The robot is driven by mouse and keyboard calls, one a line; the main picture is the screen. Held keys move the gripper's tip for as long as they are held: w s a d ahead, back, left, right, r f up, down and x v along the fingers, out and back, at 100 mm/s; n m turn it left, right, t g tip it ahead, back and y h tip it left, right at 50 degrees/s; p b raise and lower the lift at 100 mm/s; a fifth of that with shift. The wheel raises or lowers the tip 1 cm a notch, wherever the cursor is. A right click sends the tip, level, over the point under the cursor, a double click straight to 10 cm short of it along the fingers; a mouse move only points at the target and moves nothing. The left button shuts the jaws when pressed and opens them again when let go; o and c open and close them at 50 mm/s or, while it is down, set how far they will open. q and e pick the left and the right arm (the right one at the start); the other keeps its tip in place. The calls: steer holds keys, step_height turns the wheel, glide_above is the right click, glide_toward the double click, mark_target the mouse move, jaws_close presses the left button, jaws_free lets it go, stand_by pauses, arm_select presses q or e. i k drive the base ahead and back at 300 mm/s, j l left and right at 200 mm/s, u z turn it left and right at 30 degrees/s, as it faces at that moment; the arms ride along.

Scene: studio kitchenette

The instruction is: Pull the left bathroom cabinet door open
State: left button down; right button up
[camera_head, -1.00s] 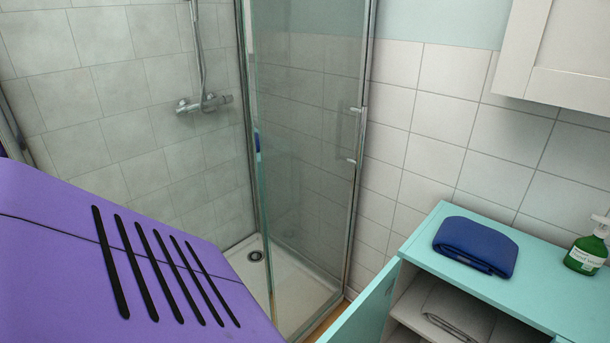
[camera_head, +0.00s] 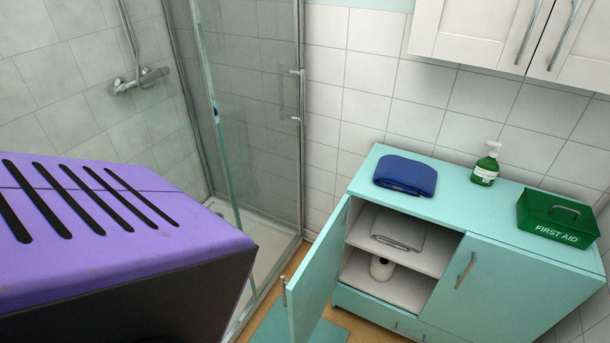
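The teal bathroom cabinet (camera_head: 452,213) stands against the tiled wall at the right. Its left door (camera_head: 318,272) is swung well open toward the shower side, with a metal handle (camera_head: 284,291) on its outer face. Inside, a folded grey cloth (camera_head: 398,229) lies on the upper shelf and a white roll (camera_head: 381,268) stands lower down. The right door (camera_head: 476,289) is shut and has its own metal handle (camera_head: 465,270). Neither of my grippers shows in this view.
A folded blue towel (camera_head: 405,174), a green soap bottle (camera_head: 485,165) and a green first aid box (camera_head: 556,218) sit on the cabinet top. A white wall cabinet (camera_head: 480,32) hangs above. The glass shower enclosure (camera_head: 257,110) stands left of the open door. A teal mat (camera_head: 268,327) lies on the floor.

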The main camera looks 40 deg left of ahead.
mark_target(306, 296)
steer(key=k+l+u, duration=0.1)
steer(key=l+u, duration=0.3)
steer(key=k+l+u, duration=0.1)
steer(key=u, duration=0.3)
steer(key=k+l+u, duration=0.15)
steer(key=l+u, duration=0.25)
steer(key=j, duration=0.1)
